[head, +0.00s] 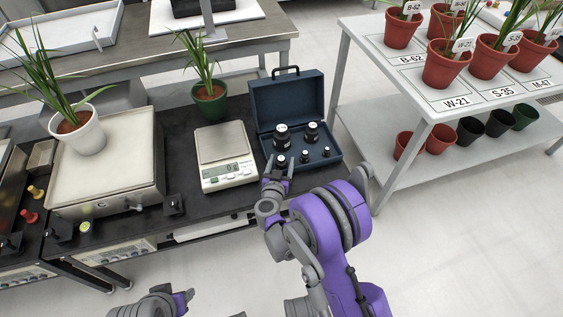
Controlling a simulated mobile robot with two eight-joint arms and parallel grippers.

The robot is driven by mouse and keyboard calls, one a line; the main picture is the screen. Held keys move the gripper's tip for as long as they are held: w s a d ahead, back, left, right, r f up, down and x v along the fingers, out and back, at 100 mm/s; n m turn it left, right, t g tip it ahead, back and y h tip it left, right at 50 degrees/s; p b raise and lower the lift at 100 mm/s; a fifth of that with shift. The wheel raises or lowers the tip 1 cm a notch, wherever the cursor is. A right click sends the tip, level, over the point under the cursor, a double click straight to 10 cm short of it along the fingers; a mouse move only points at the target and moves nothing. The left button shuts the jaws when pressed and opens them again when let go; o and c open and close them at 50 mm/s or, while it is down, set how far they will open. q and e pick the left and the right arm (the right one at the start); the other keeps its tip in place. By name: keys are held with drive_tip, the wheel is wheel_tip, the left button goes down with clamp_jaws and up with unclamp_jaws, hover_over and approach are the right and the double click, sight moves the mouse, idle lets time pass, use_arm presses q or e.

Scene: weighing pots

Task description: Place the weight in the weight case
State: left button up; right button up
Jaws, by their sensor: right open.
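The blue weight case (288,100) stands open on the black bench, its lid raised at the back. Several black weights stand in it: a large one (282,138), another large one (312,132), and small ones at the front right. A small weight (281,161) shows at the case's front left, between or just behind the fingers of my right gripper (279,164). The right gripper is open at the case's front left corner; I cannot tell whether it touches the weight. My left gripper (184,298) is low at the bottom edge, away from the bench, its fingers unclear.
A digital scale (223,145) with an empty pan stands left of the case. A green-potted plant (210,103) is behind it. A larger scale (118,170) bearing a white-potted plant (78,133) is further left. A shelf table (350,60) with red pots is at the right.

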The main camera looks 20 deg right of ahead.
drive_tip(key=shift+r, duration=0.2)
drive_tip(key=v, duration=0.4)
drive_tip(key=p+v, duration=0.1)
drive_tip(key=v, duration=0.7)
drive_tip(key=shift+w+a+r+p, duration=0.1)
drive_tip(key=shift+w+r+p, duration=0.05)
drive_tip(key=shift+r+p, duration=0.15)
drive_tip(key=s+a+r+n+y, duration=0.1)
drive_tip(key=a+r+n+y, duration=0.15)
drive_tip(key=r+y, duration=0.35)
drive_tip(key=a+r+n+y, duration=0.2)
drive_tip(key=r+n+y, duration=0.2)
drive_tip(key=r, duration=0.4)
drive_tip(key=s+d+f+g+h, duration=0.1)
drive_tip(key=s+d+f+g, duration=0.1)
drive_tip(key=s, duration=0.6)
drive_tip(key=s+d+f+m+g+h, duration=0.1)
drive_tip(key=s+d+g, duration=0.3)
drive_tip(key=s, duration=0.4)
drive_tip(key=s+d+f+g+h, duration=0.1)
drive_tip(key=s+d+f+g, duration=0.2)
drive_tip(key=s, duration=0.6)
drive_tip(key=d+g, duration=0.1)
drive_tip(key=d, duration=0.1)
drive_tip(key=shift+d+f, duration=0.25)
drive_tip(key=shift+f, duration=0.05)
